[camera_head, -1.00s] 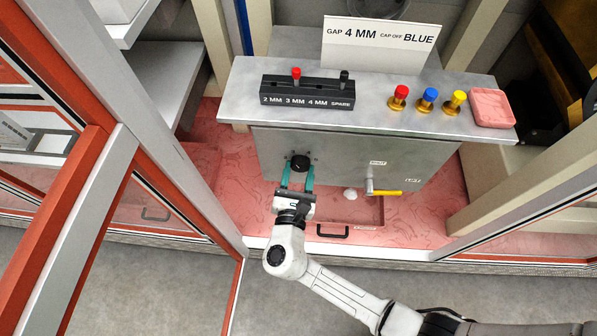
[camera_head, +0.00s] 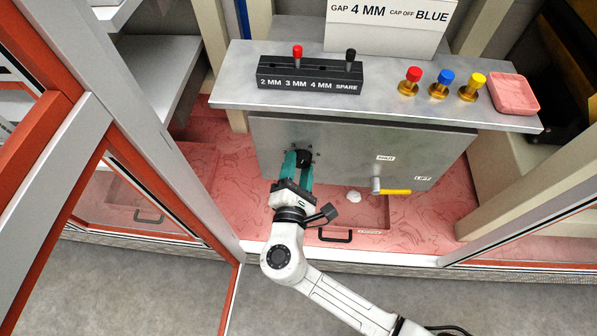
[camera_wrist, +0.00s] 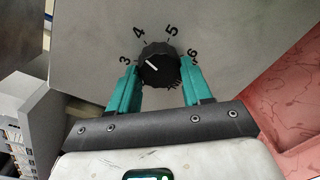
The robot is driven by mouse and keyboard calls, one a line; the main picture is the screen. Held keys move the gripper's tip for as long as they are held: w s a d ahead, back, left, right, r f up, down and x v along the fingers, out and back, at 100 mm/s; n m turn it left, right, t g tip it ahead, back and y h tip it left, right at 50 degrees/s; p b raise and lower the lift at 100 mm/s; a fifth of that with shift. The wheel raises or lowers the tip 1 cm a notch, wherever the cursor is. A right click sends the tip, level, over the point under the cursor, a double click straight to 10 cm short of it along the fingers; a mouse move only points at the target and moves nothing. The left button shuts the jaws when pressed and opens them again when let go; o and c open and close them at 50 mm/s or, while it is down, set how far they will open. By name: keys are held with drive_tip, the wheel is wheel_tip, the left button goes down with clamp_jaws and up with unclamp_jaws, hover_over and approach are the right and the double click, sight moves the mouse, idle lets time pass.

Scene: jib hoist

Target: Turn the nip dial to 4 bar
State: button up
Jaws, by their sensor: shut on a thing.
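The nip dial is a black ribbed knob (camera_head: 304,158) on the front of the grey metal cabinet (camera_head: 350,155). In the wrist view the dial (camera_wrist: 160,66) has a white pointer line aimed up and left, between the 3 and the 4. The printed 3, 4, 5 and 6 run around it. My gripper (camera_head: 297,161) has teal fingers, one on each side of the dial, and is shut on it. The fingers also show in the wrist view (camera_wrist: 160,80). The dial's lower edge is close to the finger gap.
A yellow-handled lever (camera_head: 394,192) sits right of the dial on the panel. Above, the shelf holds a black gauge block (camera_head: 309,75), red, blue and yellow caps (camera_head: 440,84) and a pink tray (camera_head: 514,93). A red-framed door (camera_head: 85,150) stands at left.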

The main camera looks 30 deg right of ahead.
drive_tip(key=shift+m+b, duration=0.7)
drive_tip(key=shift+m, duration=0.3)
drive_tip(key=o, duration=1)
drive_tip(key=shift+o, duration=0.2)
drive_tip(key=shift+s, duration=0.1)
drive_tip(key=v, duration=1)
drive_tip(key=shift+s+a, duration=0.25)
drive_tip(key=shift+r, duration=0.1)
